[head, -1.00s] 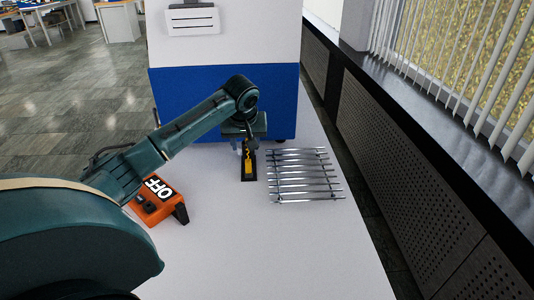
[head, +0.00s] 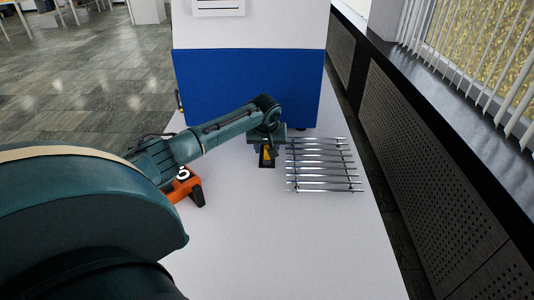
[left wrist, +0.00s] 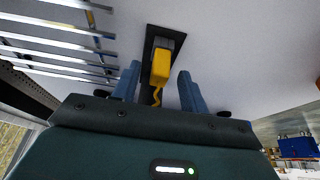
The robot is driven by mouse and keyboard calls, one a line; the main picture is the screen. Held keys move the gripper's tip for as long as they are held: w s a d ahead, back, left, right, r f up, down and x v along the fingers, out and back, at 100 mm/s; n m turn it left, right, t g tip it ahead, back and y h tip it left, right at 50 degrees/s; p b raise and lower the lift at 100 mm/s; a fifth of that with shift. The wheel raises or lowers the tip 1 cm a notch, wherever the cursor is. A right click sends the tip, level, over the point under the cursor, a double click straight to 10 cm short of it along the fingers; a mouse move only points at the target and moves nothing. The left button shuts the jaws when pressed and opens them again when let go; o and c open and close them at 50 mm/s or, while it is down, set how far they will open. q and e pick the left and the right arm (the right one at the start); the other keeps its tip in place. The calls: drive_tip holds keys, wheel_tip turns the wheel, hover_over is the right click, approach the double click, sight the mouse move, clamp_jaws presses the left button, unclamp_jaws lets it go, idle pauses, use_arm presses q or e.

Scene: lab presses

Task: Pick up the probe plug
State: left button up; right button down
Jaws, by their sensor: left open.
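The probe plug (left wrist: 160,66) is yellow with a grey top part and a short wavy yellow lead. It stands on a small black pad (left wrist: 151,34) on the white table. In the head view the probe plug (head: 266,153) shows only in part below my gripper. My left gripper (left wrist: 158,88) is open, with one blue finger on each side of the plug and a gap to both. In the head view my left gripper (head: 266,146) is over the black pad. My right gripper does not show.
A metal rod rack (head: 322,165) lies just right of the pad. An orange device (head: 187,188) with a black display sits to the left, partly behind my arm. A large blue and white machine (head: 250,85) stands behind. The table front is clear.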

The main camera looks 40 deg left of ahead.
use_arm(q)
drive_tip(key=shift+w+a+f, duration=0.15)
drive_tip(key=shift+w+f, duration=0.1)
drive_tip(key=shift+f, duration=0.4)
drive_tip(key=shift+c, duration=0.4)
clamp_jaws()
